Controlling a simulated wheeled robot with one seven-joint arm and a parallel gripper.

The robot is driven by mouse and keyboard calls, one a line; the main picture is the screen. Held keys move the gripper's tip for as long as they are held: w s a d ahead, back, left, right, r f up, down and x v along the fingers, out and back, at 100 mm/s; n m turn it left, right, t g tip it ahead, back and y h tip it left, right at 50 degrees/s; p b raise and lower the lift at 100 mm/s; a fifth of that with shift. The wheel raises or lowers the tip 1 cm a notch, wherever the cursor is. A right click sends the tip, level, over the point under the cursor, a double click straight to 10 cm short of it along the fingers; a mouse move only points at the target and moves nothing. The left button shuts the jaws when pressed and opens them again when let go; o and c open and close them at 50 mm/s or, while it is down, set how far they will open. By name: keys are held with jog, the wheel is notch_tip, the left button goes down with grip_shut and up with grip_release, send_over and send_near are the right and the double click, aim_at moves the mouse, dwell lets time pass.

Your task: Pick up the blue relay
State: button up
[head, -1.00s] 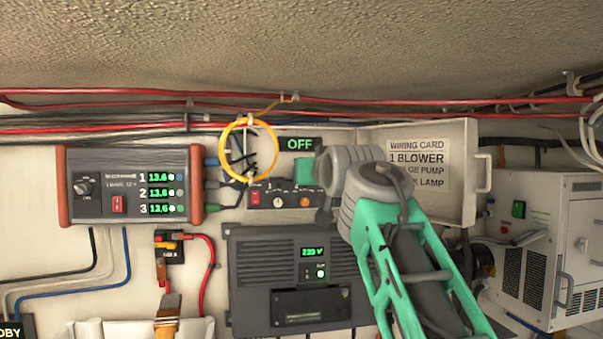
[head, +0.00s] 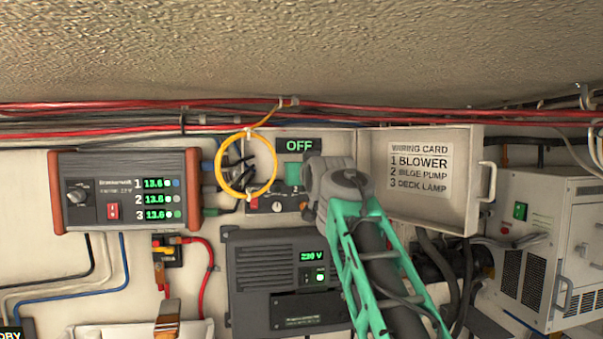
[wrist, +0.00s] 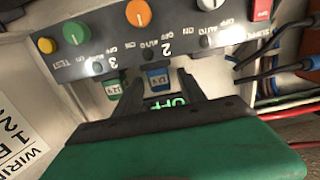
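The blue relay (wrist: 158,78) shows in the wrist view, plugged in below the number 2 on a dark switch panel (wrist: 188,48) that appears upside down. My gripper (wrist: 157,82) is open, with one dark finger on each side of the blue relay. I cannot tell whether either finger touches it. A green relay (wrist: 112,88) sits to the left, outside the fingers. In the head view, my arm reaches up to the panel, and I cannot make out the blue relay there.
A yellow cable loop (head: 223,178) hangs just left of the panel. An open lid with a wiring card (head: 421,170) stands to the right. A power supply (head: 125,190) and a dark inverter box (head: 255,290) are close by. Wires (wrist: 285,78) run right of the panel in the wrist view.

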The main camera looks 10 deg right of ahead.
grip_shut()
dwell(0.6)
